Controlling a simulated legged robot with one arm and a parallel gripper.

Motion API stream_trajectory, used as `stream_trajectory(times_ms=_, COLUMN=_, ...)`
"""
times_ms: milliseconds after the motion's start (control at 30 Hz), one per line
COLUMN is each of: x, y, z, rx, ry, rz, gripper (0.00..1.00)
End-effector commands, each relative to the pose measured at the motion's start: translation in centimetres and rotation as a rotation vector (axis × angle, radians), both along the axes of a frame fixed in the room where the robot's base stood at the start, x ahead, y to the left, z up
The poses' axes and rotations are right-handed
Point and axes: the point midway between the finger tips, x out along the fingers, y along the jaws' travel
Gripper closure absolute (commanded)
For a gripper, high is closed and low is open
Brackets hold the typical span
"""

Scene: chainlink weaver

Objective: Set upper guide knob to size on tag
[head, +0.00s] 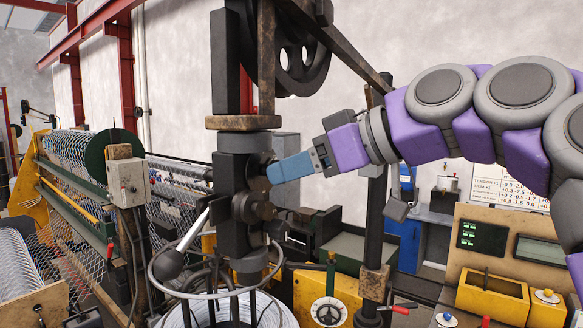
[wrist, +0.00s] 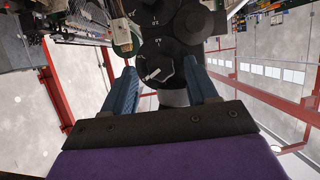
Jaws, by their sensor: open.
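A dark knob (wrist: 154,68) with a pale pointer line shows in the wrist view, between and beyond my gripper's fingers. Small white markings sit on the dark round face above it; most are too small to read. My gripper (wrist: 160,68) is open, with one blue finger on each side of the knob; contact cannot be told. In the head view my gripper (head: 272,173) reaches from the right to the upper part of the black guide column (head: 232,165), where its fingers partly hide the knob area. More dark round parts (head: 247,208) sit lower. I cannot identify a readable size tag.
A printed chart (head: 510,187) and a control panel (head: 500,240) stand at the right. Wire mesh machinery (head: 75,165) fills the left.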

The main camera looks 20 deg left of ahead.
Motion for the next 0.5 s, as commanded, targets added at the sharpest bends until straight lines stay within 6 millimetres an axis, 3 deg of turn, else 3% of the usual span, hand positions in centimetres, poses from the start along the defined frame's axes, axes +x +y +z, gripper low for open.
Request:
stream_trajectory(times_ms=200, x=0.32, y=1.16, z=-0.5, rx=-0.001, ry=-0.001, rz=-0.001, gripper=0.42)
stream_trajectory(times_ms=500, x=0.38, y=1.16, z=-0.55, rx=0.001, ry=-0.002, rz=-0.001, gripper=0.44)
